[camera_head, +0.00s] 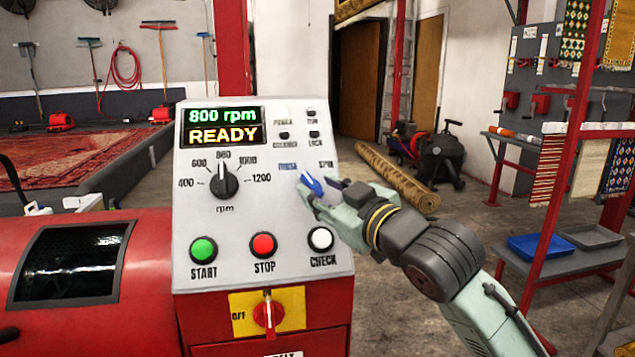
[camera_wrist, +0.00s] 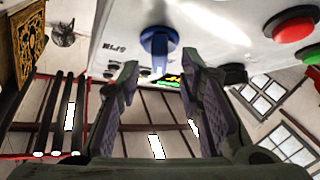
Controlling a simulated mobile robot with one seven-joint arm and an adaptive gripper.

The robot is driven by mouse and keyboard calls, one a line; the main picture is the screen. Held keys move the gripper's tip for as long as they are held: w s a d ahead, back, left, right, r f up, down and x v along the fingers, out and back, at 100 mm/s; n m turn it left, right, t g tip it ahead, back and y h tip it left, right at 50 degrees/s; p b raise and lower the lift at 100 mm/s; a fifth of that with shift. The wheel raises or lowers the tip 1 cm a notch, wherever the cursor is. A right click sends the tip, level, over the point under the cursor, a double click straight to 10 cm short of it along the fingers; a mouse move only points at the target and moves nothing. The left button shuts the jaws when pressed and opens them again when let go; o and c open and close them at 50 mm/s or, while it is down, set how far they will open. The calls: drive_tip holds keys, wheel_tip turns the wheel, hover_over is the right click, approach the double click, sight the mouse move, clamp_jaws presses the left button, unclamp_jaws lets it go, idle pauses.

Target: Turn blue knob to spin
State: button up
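The blue knob (camera_head: 311,184) is on the sloped grey control panel (camera_head: 215,240), below a blue label at its left and SPIN at its right. In the head view its handle seems to lean up and left, toward the blue label; my gripper partly hides it. In the wrist view the blue knob (camera_wrist: 157,42) shows between and just beyond the fingertips, with SPIN printed to its left. My gripper (camera_head: 321,190) is at the panel. Its two fingers (camera_wrist: 160,70) are apart, one on each side of the knob, with gaps visible; I see no clear contact.
The display (camera_head: 222,127) reads 800 rpm and READY. A black rpm dial (camera_head: 224,181) sits left of the knob. Green START (camera_head: 203,251), red STOP (camera_head: 263,245) and white CHECK (camera_head: 321,239) buttons are below, CHECK close under my gripper. A red switch (camera_head: 268,315) is lower.

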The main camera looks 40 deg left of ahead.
sight(311, 186)
drive_tip(key=shift+x, duration=1.15)
drive_tip(key=shift+c, duration=0.5)
